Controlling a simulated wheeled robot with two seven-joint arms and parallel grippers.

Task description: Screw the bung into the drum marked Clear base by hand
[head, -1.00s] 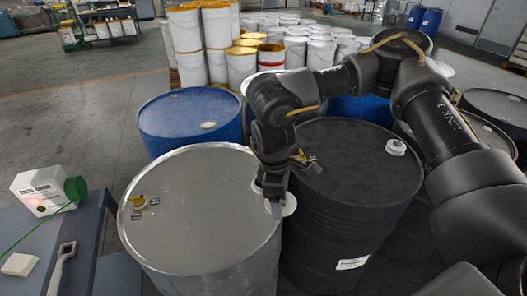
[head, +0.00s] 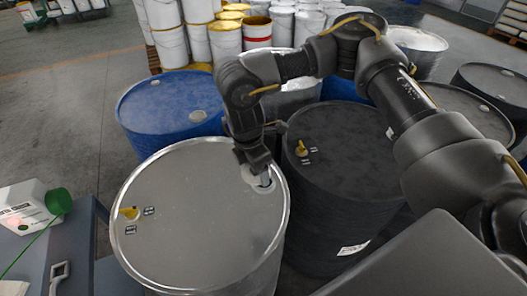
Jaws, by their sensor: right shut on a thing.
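My right gripper (head: 263,180) points down over the right part of the bare steel drum's top (head: 195,215). It is shut on a white round bung (head: 249,174), which is at the lid near the rim. The fingers cover part of the bung. I cannot tell whether its thread is in the hole. A yellow fitting (head: 130,213) stands at the left of the same lid, beside small dark labels. I cannot read a Clear base marking on any drum. My left gripper is not in view.
A black drum (head: 345,185) with a yellow fitting (head: 301,148) stands close on the right. A blue drum (head: 165,105) stands behind. White pails (head: 227,42) fill the back.

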